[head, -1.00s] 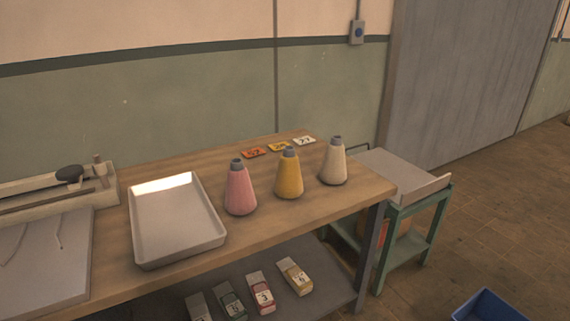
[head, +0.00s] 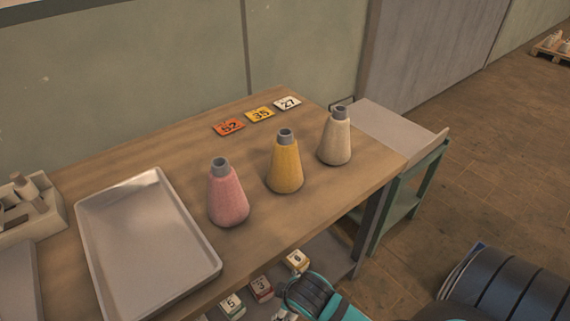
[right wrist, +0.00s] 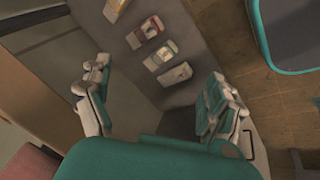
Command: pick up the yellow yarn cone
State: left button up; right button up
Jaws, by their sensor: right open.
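The yellow yarn cone (head: 285,167) stands upright on the wooden table, with a grey top. It is between a pink cone (head: 228,197) on its left and a cream cone (head: 335,140) on its right, apart from both. My right gripper (right wrist: 157,100) is open and empty in the right wrist view, over the lower shelf. In the head view my right arm shows at the bottom edge, below and in front of the table. The yellow cone does not show in the right wrist view. My left gripper is in neither view.
A metal tray (head: 90,239) lies left of the cones. Number cards, including a yellow one (head: 260,115), lie behind them. Small boxes (right wrist: 162,54) sit on the lower shelf. A green-legged stand (head: 418,190) adjoins the table's right end.

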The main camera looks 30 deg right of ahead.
aim_at(286, 140)
jog(key=w+d+r+n+t+h, duration=0.2)
jog(key=w+d+r+n+t, duration=0.15)
jog(key=r+n, duration=0.5)
jog(key=w+d+r+n+t+h, duration=0.2)
jog(key=w+r+n, duration=0.3)
jog(key=r, duration=0.6)
jog(key=w+d+r+n+t+h, duration=0.2)
jog(key=w+d+r+n+t, duration=0.1)
jog(key=r+n, duration=0.65)
jog(key=shift+m+g, duration=0.25)
jog(key=shift+m, duration=0.05)
jog(key=x, duration=0.7)
jog(key=r+p+x, duration=0.1)
jog(key=x, duration=0.3)
jog(key=shift+w+d+f, duration=0.1)
jog(key=shift+w+d, duration=0.1)
jog(key=shift+w, duration=0.1)
jog(key=shift+p+x, duration=0.5)
jog(key=shift+x, duration=2.25)
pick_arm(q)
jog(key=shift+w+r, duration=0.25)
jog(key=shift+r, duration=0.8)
pick_arm(e)
jog(key=shift+s, duration=0.1)
jog(key=shift+c, duration=0.3)
jog(key=c, duration=1.8)
